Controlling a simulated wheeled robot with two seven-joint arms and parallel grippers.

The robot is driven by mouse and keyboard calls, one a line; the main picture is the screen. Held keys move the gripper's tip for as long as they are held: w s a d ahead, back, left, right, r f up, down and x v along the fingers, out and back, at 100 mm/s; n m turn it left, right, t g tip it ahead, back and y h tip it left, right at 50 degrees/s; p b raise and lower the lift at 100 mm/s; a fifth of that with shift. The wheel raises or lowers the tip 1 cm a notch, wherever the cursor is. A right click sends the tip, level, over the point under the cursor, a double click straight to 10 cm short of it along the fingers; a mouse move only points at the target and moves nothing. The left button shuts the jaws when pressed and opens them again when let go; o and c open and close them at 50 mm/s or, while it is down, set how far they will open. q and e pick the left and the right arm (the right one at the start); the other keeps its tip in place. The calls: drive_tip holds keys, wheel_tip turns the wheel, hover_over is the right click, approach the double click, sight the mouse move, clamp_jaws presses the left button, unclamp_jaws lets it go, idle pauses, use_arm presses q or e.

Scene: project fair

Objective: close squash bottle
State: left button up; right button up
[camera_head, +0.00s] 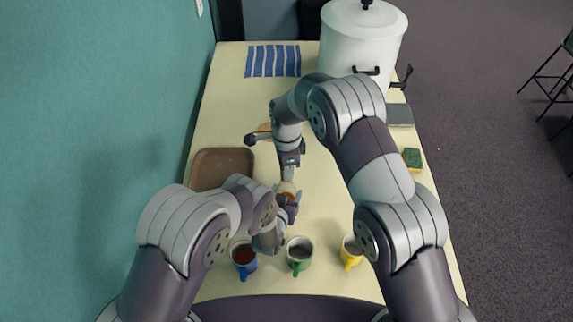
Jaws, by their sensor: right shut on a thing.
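The squash bottle (288,196) is a small pale bottle with orange contents near the middle of the table, mostly hidden by my grippers. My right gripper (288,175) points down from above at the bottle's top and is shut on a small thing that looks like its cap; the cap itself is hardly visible. My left gripper (287,195) comes in low from the near side, with its fingers around the bottle's sides. Whether its fingers press on the bottle is too small to tell.
A blue mug (243,258), a green mug (299,254) and a yellow mug (350,252) stand along the near edge. A brown tray (210,165) is at left. A white pot (362,42), striped blue cloth (272,61) and green sponge (412,158) lie around the table (325,190).

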use_arm(q)
drive_tip(key=shift+s+f, duration=0.1)
use_arm(e)
drive_tip(key=shift+f, duration=0.15)
use_arm(q)
clamp_jaws()
use_arm(e)
drive_tip(key=m, duration=0.6)
drive_tip(key=shift+m, duration=0.4)
drive_tip(key=m, duration=0.6)
drive_tip(key=shift+s, duration=0.1)
drive_tip(key=o, duration=1)
